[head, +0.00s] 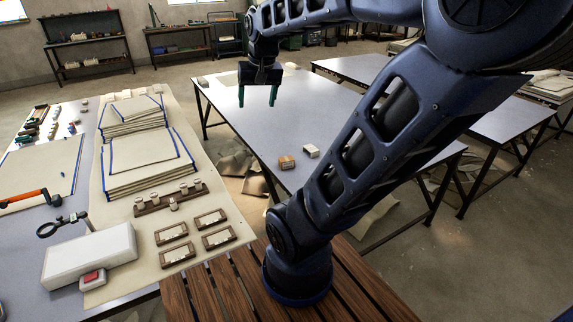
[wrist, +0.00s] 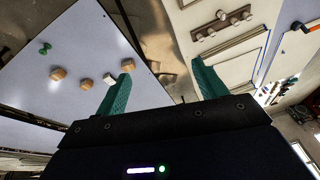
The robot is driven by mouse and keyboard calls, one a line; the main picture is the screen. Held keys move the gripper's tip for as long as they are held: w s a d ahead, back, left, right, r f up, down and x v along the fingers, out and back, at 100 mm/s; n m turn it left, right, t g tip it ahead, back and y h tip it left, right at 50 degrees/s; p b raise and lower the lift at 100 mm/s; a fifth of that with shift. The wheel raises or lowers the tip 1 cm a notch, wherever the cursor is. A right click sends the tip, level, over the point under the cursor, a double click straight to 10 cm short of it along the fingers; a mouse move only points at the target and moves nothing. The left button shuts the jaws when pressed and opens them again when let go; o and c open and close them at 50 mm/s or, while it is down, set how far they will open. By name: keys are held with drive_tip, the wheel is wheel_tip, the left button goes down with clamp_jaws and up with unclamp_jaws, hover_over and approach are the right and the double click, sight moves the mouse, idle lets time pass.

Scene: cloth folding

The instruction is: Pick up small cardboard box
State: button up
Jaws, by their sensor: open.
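A small brown box (head: 287,162), which looks like cardboard, lies near the edge of the grey table (head: 330,112) in the middle of the head view. A small pale block (head: 311,150) lies just right of it. My gripper (head: 257,98) hangs above the far left part of this table, fingers apart and nothing between them. In the wrist view my gripper (wrist: 163,70) shows two green fingers spread wide.
A beige block (head: 203,81) lies at the table's far left corner. A left table holds stacked cloths (head: 140,160), small wooden frames (head: 219,238) and a white case (head: 90,255). Cloth scraps (head: 240,165) lie on the floor between tables. Much of the grey table is bare.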

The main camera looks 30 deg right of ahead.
drive_tip(key=w+d+f+m+g+h, duration=0.3)
drive_tip(key=w+d+f+m, duration=0.3)
drive_tip(key=w+d+f, duration=0.5)
drive_tip(key=w+d+f+m+g+h, duration=0.35)
drive_tip(key=w+d+f+m, duration=0.35)
drive_tip(key=d, duration=0.6)
drive_tip(key=w+d+r+m+g+h, duration=0.1)
drive_tip(key=w+d+r+m+h, duration=0.15)
drive_tip(key=w+r+h, duration=0.45)
drive_tip(key=w+a+r+m+t+h, duration=0.1)
drive_tip(key=w+a+r+h, duration=0.1)
drive_tip(key=w+a+r, duration=0.35)
drive_tip(key=w+a+r+m+h, duration=0.1)
drive_tip(key=w+a+r+h, duration=0.15)
drive_tip(key=r, duration=0.55)
approach(286, 159)
drive_tip(key=d, duration=0.2)
drive_tip(key=shift+s+d, duration=0.25)
drive_tip(key=shift+d, duration=0.15)
drive_tip(key=shift+d+f, duration=0.1)
drive_tip(key=shift+f, duration=0.25)
drive_tip(key=shift+d+f, duration=0.1)
drive_tip(key=shift+d, duration=0.15)
drive_tip(key=shift+s+d, duration=0.2)
drive_tip(key=shift+d, duration=0.9)
drive_tip(key=shift+s+d, duration=0.25)
drive_tip(key=shift+d, duration=0.85)
drive_tip(key=shift+s+d, duration=0.2)
drive_tip(key=shift+d, duration=0.9)
drive_tip(key=c, duration=1.2)
